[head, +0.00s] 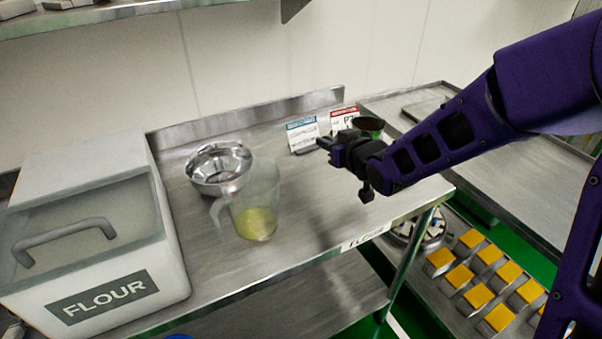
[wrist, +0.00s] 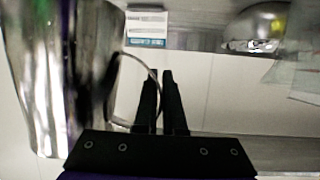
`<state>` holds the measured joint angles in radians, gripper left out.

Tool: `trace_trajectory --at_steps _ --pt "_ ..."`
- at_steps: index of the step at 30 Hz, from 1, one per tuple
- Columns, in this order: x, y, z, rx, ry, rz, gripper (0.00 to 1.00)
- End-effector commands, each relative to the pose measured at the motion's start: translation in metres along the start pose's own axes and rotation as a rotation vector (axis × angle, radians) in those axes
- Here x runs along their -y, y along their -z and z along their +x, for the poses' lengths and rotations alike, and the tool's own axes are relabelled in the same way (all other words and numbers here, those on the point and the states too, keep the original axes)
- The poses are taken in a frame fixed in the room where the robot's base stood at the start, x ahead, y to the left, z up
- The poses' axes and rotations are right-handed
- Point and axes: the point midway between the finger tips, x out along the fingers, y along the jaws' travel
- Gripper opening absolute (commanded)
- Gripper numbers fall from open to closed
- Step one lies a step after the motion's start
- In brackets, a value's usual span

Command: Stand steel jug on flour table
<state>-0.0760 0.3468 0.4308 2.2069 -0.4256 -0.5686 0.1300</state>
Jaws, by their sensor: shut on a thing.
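The steel jug (wrist: 38,80) fills the left of the wrist view, with its thin handle (wrist: 155,78) reaching between my fingers. My gripper (wrist: 165,75) is shut on that handle. In the head view my gripper (head: 328,146) is over the right part of the flour table (head: 310,245), a steel table with a label on its front edge. The jug's dark rim (head: 369,125) shows just behind my gripper; its body is mostly hidden there. I cannot tell whether its base touches the table.
A clear measuring jug (head: 258,195) with yellow liquid and a steel bowl (head: 219,166) stand left of my gripper. A flour bin (head: 90,235) is at the far left. Two sign cards (head: 302,133) stand near the back. The table's front right is clear.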

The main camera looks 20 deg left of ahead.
Motion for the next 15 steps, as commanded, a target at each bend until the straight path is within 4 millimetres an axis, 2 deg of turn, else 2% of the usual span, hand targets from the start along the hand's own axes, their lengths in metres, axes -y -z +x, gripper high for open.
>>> trace_trajectory --at_steps 3,8,11,15 --pt "0.013 0.006 0.005 -0.007 0.049 -0.029 0.0" --pt "0.022 0.009 0.007 -0.009 0.084 -0.053 0.0" --pt "0.025 -0.001 0.012 -0.008 0.093 -0.055 0.0" --pt "0.026 -0.027 0.022 -0.006 0.096 -0.055 0.0"
